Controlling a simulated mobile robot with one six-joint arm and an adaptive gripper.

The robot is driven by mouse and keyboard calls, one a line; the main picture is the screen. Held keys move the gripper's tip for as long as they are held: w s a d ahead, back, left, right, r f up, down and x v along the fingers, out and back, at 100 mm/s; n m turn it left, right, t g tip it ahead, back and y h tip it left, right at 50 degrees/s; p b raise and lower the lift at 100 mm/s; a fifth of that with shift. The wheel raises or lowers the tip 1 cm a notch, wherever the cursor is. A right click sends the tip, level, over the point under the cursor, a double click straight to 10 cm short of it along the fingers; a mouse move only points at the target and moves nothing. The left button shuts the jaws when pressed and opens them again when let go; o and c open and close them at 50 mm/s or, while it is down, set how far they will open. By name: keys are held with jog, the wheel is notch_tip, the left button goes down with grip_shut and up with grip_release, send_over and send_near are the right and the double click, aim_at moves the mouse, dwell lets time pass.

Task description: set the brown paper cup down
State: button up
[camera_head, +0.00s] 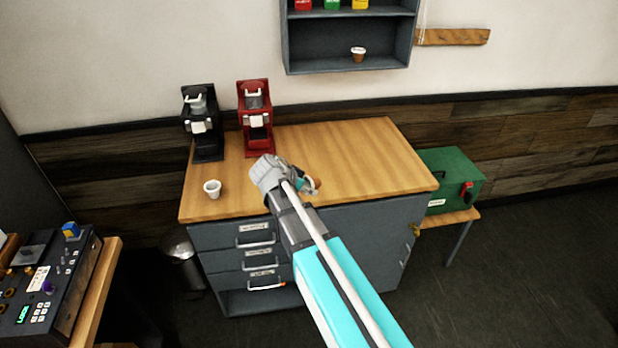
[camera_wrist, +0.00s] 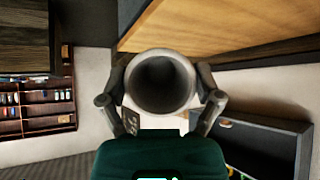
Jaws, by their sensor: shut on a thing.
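My gripper (camera_head: 300,183) is over the front part of the wooden counter top (camera_head: 355,160) in the head view. In the wrist view my gripper (camera_wrist: 161,92) has its two fingers closed on either side of a round, hollow cup, which I take as the brown paper cup (camera_wrist: 160,80). Its open mouth faces the wrist camera and looks grey-brown and dark inside. In the head view only a small brownish part of the cup (camera_head: 315,187) shows beside the gripper. I cannot tell whether its base touches the counter.
A white cup (camera_head: 212,189) stands at the counter's front left. A black brewer (camera_head: 204,130) and a red brewer (camera_head: 255,120) stand at the back left. The counter's right half is clear. A wall shelf (camera_head: 325,55) holds a small brown cup (camera_head: 358,54).

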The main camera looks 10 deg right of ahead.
jog(key=shift+s+a+r, duration=0.2)
jog(key=shift+s+r, duration=0.15)
jog(key=shift+s, duration=0.4)
jog(key=s+d+n+t, duration=0.1)
jog(key=s+d, duration=0.3)
jog(key=s, duration=0.3)
jog(key=shift+d+y, duration=0.2)
jog(key=shift+y, duration=0.2)
jog(key=shift+s+a, duration=0.1)
